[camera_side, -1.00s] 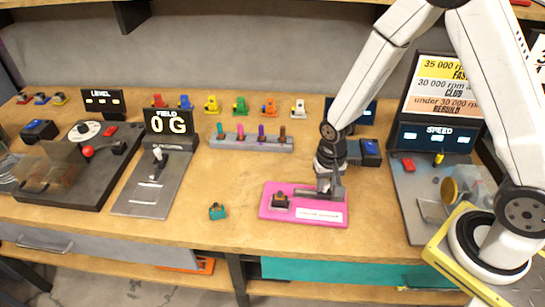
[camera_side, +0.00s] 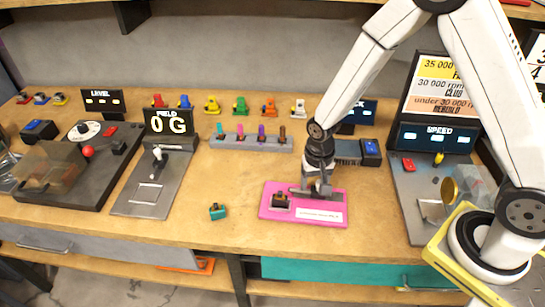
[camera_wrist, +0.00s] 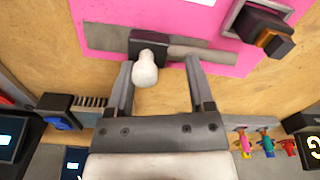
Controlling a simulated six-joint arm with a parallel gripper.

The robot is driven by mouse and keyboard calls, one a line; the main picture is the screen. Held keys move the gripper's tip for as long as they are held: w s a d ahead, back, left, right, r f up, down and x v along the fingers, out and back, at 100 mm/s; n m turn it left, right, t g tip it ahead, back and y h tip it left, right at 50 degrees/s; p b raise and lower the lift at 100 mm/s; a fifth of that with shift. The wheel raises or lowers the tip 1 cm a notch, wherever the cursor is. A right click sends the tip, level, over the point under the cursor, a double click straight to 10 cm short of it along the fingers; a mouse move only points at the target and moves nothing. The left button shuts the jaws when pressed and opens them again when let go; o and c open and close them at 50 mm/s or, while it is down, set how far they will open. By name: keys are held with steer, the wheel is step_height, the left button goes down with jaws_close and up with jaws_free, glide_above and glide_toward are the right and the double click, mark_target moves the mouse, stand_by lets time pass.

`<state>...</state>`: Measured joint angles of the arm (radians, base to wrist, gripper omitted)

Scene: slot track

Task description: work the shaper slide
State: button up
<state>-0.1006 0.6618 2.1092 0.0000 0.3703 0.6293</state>
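A pink board (camera_side: 275,215) lies on the bench with a grey slot track (camera_side: 297,190). In the wrist view the track (camera_wrist: 105,38) crosses the pink board (camera_wrist: 190,20), and a dark slide block (camera_wrist: 139,38) with a white rounded knob (camera_wrist: 145,70) sits on it. My gripper (camera_side: 319,190) is low over the right half of the board. In the wrist view my gripper (camera_wrist: 158,68) is open, with the knob between its fingers, nearer the left one. Whether a finger touches the knob is unclear. My gripper hides the slide in the side view.
A dark block with an orange-brown top (camera_side: 281,200) sits on the board's left part. A small teal block (camera_side: 217,211) lies on the bench left of the board. A grey rack (camera_side: 245,145) stands behind, and a speed station (camera_side: 430,165) stands to the right.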

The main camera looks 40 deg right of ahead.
mark_target(318, 182)
steer(key=shift+r, duration=0.15)
step_height(318, 182, up, 7)
steer(key=shift+r, duration=0.2)
stand_by(0.4)
stand_by(0.3)
steer(key=shift+s+d+r, duration=0.2)
steer(key=shift+s+r, duration=0.15)
steer(key=s+d+r+n+t, duration=0.2)
steer(key=s+d+r+n, duration=0.1)
steer(key=s+n, duration=0.3)
steer(key=shift+s+d+r+t, duration=0.15)
steer(key=shift+s+r+t, duration=0.15)
steer(key=shift+s+r, duration=0.5)
steer(key=shift+f, duration=0.15)
